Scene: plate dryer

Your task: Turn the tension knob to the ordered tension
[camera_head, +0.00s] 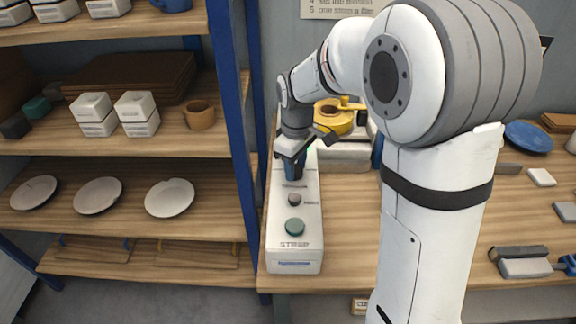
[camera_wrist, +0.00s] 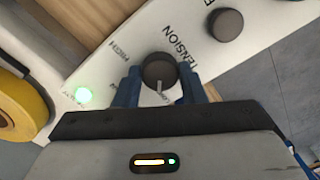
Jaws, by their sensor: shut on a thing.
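The tension knob (camera_wrist: 160,70) is round and dark, on the white panel beside the word TENSION in the wrist view. Its white pointer mark faces down the picture, toward my gripper's body. My gripper (camera_wrist: 160,82) has one blue finger on each side of the knob and is shut on it. In the head view my gripper (camera_head: 293,170) points down onto the far part of the white STRAP machine (camera_head: 280,255) and hides the knob. The label HIGH shows at the knob's upper left; another label at the left is partly hidden. A green lamp (camera_wrist: 83,95) glows there.
A second dark knob (camera_head: 295,200) and a teal button (camera_head: 294,226) sit nearer on the machine. A yellow strap roll (camera_head: 332,118) stands behind. A shelf with plates (camera_head: 98,195) is at the left, beyond a blue post (camera_head: 236,120). A partly hidden notice (camera_head: 338,8) hangs above.

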